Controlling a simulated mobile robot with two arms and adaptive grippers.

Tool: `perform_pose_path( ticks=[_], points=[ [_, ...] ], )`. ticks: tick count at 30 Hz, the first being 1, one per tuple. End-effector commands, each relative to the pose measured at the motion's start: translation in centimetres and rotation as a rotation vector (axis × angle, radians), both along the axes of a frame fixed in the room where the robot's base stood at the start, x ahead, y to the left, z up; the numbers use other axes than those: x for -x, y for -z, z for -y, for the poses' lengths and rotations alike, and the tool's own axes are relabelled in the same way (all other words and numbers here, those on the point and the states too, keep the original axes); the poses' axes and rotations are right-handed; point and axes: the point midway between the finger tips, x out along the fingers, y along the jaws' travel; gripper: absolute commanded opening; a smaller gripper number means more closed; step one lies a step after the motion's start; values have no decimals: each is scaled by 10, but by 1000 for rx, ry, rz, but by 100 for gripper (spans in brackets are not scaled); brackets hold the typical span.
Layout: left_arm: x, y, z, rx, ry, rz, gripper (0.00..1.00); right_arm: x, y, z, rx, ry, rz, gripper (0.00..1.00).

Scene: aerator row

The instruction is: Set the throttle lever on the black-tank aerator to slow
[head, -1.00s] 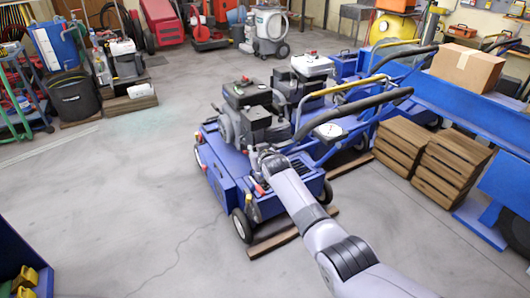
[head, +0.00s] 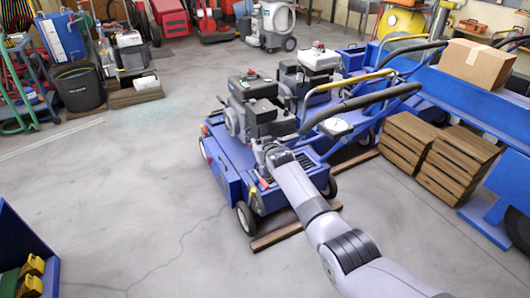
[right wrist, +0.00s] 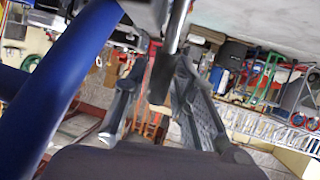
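The black-tank aerator (head: 253,84) is the nearest blue machine in the head view, with a black engine and tank. A second aerator with a white tank (head: 318,59) stands just behind it. My right gripper (head: 266,150) is at the rear of the black engine; its fingers are mostly hidden there. In the right wrist view, my right gripper (right wrist: 158,82) has its two fingers apart. A dark bar-like part (right wrist: 163,72) shows between them; I cannot tell whether it touches them or is the throttle lever. The lever's setting cannot be made out. My left gripper is not in view.

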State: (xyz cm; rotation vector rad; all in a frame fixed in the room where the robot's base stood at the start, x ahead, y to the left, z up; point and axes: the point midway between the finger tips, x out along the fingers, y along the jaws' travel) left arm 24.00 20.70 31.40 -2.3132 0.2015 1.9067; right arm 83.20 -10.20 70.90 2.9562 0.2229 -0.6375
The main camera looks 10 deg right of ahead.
Motion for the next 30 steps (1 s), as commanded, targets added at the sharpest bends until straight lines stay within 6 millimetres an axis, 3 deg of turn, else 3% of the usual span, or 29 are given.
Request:
perform_pose_path(
  ticks=[17, 30],
  points=[
    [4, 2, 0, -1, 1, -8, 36, 42, -18, 6, -1, -1, 1, 25],
    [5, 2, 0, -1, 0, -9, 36, 106, -19, 14, 1, 0, 0, 25]
  ],
)
